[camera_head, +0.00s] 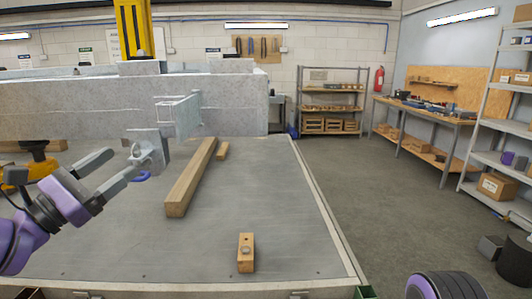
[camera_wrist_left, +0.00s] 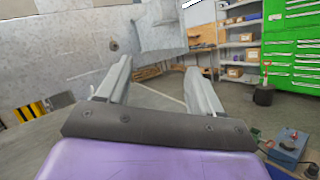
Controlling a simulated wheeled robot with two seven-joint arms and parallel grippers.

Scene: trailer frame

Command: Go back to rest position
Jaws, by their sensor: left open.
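My left gripper (camera_head: 129,163) comes in from the left, low over the metal bench top (camera_head: 240,195). Its two fingers are spread apart with nothing seen held between them. The fingertips are close to a metal fitting (camera_head: 148,150) on the grey trailer frame (camera_head: 60,105); I cannot tell if they touch. In the left wrist view the gripper (camera_wrist_left: 158,70) also shows open, with an empty gap and the grey frame surface beyond. My right gripper is out of view; only a purple part of my body shows at the lower right.
A long wooden beam (camera_head: 190,180) and a short wooden piece (camera_head: 223,151) lie right of the gripper. A wooden block (camera_head: 246,253) sits near the front edge. Open floor (camera_head: 370,200) lies to the right, before shelves (camera_head: 333,105) and a workbench (camera_head: 425,115).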

